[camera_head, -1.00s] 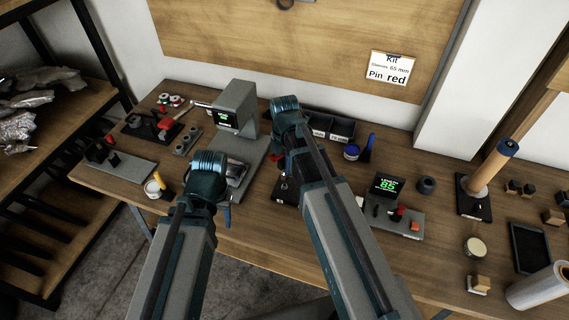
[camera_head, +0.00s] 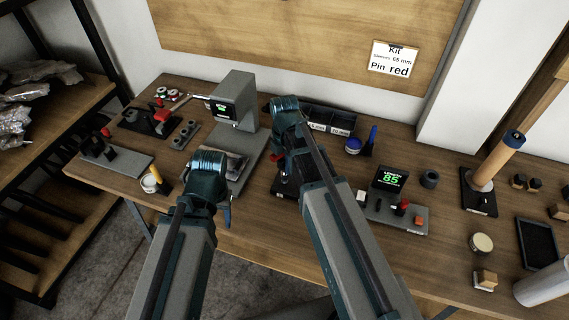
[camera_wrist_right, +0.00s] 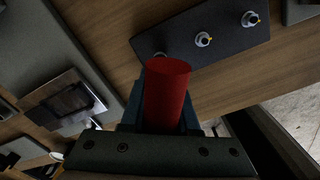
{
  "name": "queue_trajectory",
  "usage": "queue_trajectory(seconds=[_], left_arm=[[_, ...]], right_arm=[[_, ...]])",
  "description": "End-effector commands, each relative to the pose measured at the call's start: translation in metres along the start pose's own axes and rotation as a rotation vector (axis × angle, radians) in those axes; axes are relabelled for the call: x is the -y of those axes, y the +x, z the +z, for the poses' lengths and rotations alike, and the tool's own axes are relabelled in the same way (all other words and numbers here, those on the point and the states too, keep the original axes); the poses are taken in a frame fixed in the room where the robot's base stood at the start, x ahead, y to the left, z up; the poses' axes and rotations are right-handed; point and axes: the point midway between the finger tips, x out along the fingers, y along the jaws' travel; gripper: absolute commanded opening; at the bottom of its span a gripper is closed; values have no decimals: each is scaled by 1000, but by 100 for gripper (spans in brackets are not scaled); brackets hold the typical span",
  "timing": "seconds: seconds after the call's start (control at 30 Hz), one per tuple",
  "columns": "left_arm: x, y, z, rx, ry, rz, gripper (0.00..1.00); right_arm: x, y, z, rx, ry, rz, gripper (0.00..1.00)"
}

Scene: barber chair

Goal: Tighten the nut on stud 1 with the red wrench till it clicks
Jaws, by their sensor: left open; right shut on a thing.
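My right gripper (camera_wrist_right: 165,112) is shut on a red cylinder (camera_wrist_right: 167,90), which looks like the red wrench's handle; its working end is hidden. In the right wrist view a dark plate (camera_wrist_right: 225,22) carries three studs with pale metal tops: one at the right (camera_wrist_right: 250,19), one in the middle (camera_wrist_right: 203,39), and one (camera_wrist_right: 160,56) just beyond the red handle. I cannot read which is stud 1, nor tell whether the wrench touches a nut. In the head view red (camera_head: 277,155) shows beside my right arm. My left gripper (camera_head: 227,212) is open, mostly hidden by its wrist.
A grey press-like device with a small screen (camera_head: 222,110) stands behind my left wrist. A length gauge reading 85 (camera_head: 391,181) stands right of my right arm. A pin stand (camera_head: 497,160), dark tray (camera_head: 538,246) and small blocks lie further right. Bins (camera_head: 330,120) are behind.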

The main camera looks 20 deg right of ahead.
Motion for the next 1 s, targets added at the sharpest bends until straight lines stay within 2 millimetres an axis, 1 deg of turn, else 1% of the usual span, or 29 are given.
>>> queue_trajectory(seconds=[1.0], left_arm=[[-1,15,-1,0,0,0,54]], right_arm=[[0,15,0,0,0,0,0]])
